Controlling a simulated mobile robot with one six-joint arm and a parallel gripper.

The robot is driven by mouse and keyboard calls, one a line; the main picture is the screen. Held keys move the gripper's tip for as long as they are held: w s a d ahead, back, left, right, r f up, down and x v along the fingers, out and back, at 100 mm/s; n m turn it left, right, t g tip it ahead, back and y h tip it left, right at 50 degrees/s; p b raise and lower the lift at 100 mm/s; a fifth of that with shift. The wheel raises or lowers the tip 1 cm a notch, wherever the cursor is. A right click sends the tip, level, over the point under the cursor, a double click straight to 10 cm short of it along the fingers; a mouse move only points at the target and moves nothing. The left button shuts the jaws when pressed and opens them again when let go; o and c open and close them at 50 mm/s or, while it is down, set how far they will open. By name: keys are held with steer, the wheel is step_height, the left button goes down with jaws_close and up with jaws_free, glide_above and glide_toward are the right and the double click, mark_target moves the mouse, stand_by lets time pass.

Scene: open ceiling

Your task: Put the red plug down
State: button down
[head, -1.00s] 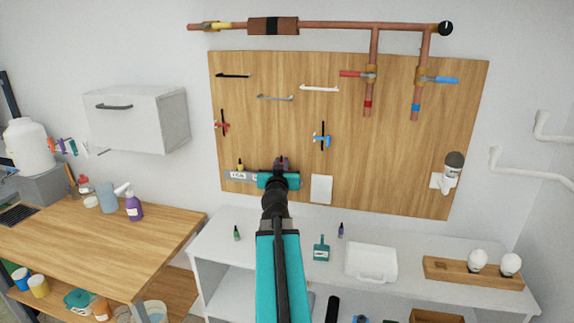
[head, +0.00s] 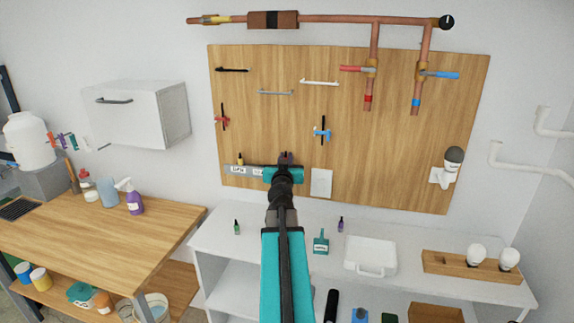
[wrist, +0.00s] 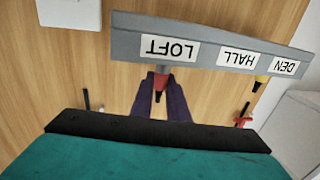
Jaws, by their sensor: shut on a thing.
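The red plug (wrist: 161,82) is between the dark purple fingers of my gripper (wrist: 160,97) in the wrist view. My gripper is shut on it. The plug is at the edge of a grey strip (wrist: 130,28), beside the LOFT label (wrist: 169,49), which appears upside down. I cannot tell whether the plug touches the strip or sits in it. In the head view my gripper (head: 285,157) is at the right end of the strip (head: 230,171), low on the wooden board, and the plug is too small to make out.
A yellow plug (wrist: 262,80) stands at the DEN label (wrist: 284,67); the HALL place (wrist: 236,59) between them shows no plug. A white plate (head: 321,183) is just right of my gripper. A white counter (head: 220,222) with small bottles lies below the board (head: 280,120).

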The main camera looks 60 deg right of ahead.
steer(key=shift+s+a+f+b, duration=0.15)
steer(key=shift+f+b, duration=0.25)
steer(key=shift+f, duration=0.7)
steer(key=c, duration=1.7)
jaws_free()
steer(key=shift+w, duration=0.2)
steer(key=shift+s, duration=0.1)
